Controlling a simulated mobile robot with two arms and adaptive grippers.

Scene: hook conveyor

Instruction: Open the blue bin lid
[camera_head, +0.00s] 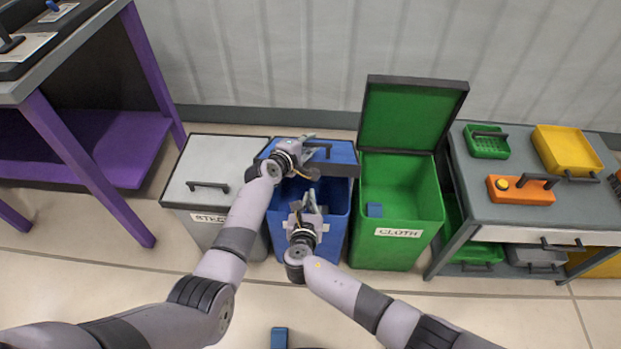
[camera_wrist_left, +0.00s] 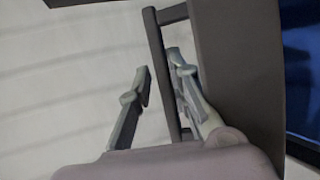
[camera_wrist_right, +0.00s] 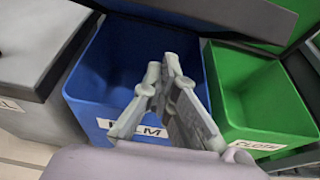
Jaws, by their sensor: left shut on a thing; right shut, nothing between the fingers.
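The blue bin (camera_head: 334,228) stands between the steel bin and the green bin. It also shows in the right wrist view (camera_wrist_right: 100,75), with a "FILM" label on its front. Its lid (camera_head: 342,153) is raised off the bin, and the bin's mouth is partly uncovered. My left gripper (camera_head: 312,141) is at the lid; in the left wrist view (camera_wrist_left: 160,80) its fingers sit on either side of a dark handle bar (camera_wrist_left: 157,40). My right gripper (camera_head: 308,192) is shut and empty over the front of the blue bin; its closed fingers show in the right wrist view (camera_wrist_right: 162,75).
A closed grey bin (camera_head: 225,160) stands on the left. A grey cart (camera_head: 500,213) with trays is further right. A purple-legged table (camera_head: 75,165) is at left.

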